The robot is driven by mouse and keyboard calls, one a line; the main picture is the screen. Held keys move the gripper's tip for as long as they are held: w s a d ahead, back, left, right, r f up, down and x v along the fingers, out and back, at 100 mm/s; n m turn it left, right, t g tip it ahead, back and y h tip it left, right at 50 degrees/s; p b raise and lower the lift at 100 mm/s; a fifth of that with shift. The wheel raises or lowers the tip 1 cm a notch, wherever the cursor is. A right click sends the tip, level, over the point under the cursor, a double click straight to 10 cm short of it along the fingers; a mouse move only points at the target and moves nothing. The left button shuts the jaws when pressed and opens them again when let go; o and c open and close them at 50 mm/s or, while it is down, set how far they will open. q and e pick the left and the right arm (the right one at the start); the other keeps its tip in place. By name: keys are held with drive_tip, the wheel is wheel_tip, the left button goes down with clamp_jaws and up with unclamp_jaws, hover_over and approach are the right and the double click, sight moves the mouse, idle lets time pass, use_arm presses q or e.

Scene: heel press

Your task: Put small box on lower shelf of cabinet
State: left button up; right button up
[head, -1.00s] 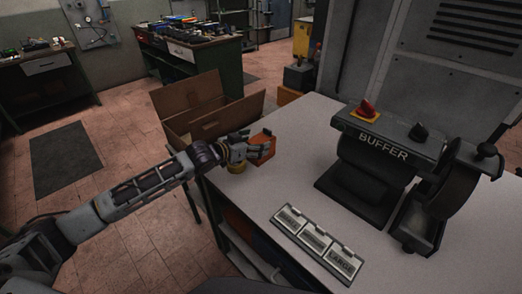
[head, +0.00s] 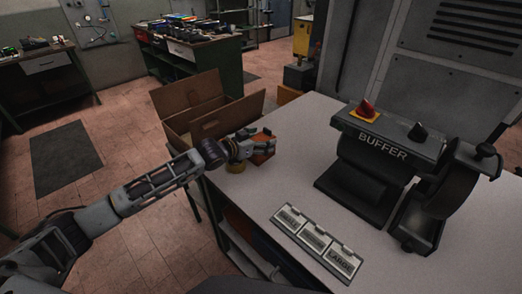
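My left gripper (head: 262,146) is at the far left corner of the white-topped bench. A small orange box (head: 262,156) stands on the bench right at its fingers and is partly hidden behind them. The fingers look spread around or beside the box; I cannot tell whether they grip it. The bench is a cabinet (head: 236,225) with an open front on its left side, and its lower shelf (head: 243,251) is partly visible there. My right gripper is out of view.
A black buffer machine (head: 385,150) stands on the bench at the right. A plate with size labels (head: 315,243) lies near the front edge. A brown open carton (head: 205,115) stands behind the bench corner.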

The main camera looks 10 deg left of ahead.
use_arm(q)
drive_tip(key=c, duration=0.9)
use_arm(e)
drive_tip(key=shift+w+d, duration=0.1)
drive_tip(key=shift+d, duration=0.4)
use_arm(q)
drive_tip(key=shift+r, duration=0.15)
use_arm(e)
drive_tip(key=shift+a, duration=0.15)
use_arm(q)
drive_tip(key=shift+r, duration=0.5)
wheel_tip(320, 180, up, 17)
drive_tip(key=shift+f, duration=0.1)
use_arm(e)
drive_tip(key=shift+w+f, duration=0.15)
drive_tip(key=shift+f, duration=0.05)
